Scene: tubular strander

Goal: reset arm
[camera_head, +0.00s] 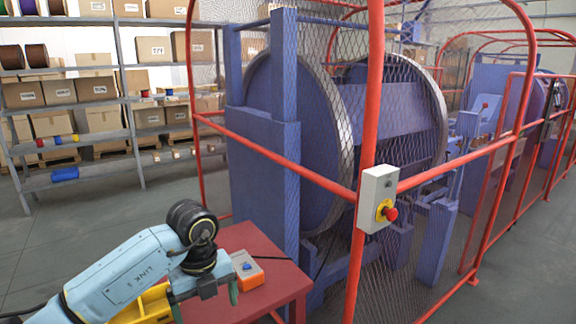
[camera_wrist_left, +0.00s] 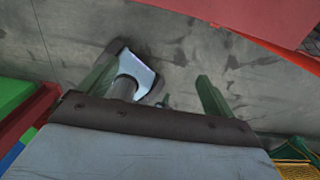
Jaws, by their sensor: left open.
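My left gripper (camera_head: 205,298) hangs at the front edge of the red table (camera_head: 262,238), left of an orange and grey box with a blue button (camera_head: 246,267). Its green fingers are spread apart. In the left wrist view the fingers (camera_wrist_left: 155,88) also stand apart, with grey floor beyond them and a pale metallic piece showing beside the left finger; I cannot tell what it is. No held object shows. The box is not visible in the wrist view. My right gripper is in neither view.
A red-framed mesh fence (camera_head: 372,120) guards the blue machine (camera_head: 268,160). A grey control box with a red button (camera_head: 378,200) hangs on it. Shelves with cartons (camera_head: 98,88) stand at back left. A yellow object (camera_head: 150,303) lies below my arm. Floor left is clear.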

